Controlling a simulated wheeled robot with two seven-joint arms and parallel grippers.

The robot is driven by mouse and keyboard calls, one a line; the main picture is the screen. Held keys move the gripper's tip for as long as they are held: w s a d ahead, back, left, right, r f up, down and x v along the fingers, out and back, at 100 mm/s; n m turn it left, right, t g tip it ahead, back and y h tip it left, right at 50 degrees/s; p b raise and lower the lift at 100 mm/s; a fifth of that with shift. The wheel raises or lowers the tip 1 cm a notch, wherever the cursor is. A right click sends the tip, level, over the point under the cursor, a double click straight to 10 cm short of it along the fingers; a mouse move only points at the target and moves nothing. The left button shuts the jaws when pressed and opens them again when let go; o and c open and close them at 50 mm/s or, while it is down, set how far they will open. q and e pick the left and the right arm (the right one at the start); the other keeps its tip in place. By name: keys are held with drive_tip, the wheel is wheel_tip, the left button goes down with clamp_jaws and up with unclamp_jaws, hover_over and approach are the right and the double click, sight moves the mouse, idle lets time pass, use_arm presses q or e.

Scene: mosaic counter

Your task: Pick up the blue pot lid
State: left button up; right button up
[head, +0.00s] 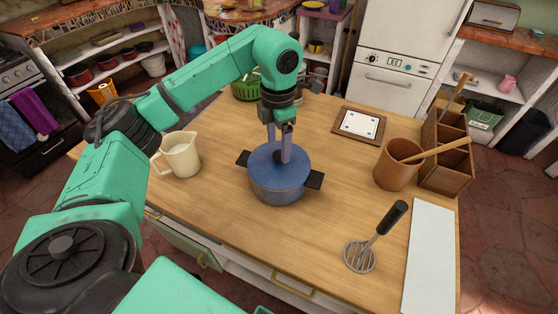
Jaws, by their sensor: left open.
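A blue pot (277,189) with two dark side handles stands upright near the middle of the wooden counter. Its blue lid (263,160) sits on top of it. My left gripper (280,157) points straight down over the lid, with its two fingers apart around the middle of the lid. The lid's knob is hidden by the fingers, and I cannot tell whether they touch it. My right gripper is not in view.
A cream jug (181,155) stands left of the pot, and a green basket (246,88) is behind. To the right are a framed tile (360,124), a brown crock (398,168), a wooden box (446,158), a masher (376,238) and a white board (430,258). Counter space before the pot is clear.

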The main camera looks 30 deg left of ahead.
sight(279, 153)
use_arm(q)
drive_tip(key=shift+d+f+p, duration=0.1)
drive_tip(key=shift+f+p, duration=0.4)
drive_tip(key=shift+f, duration=1.4)
clamp_jaws()
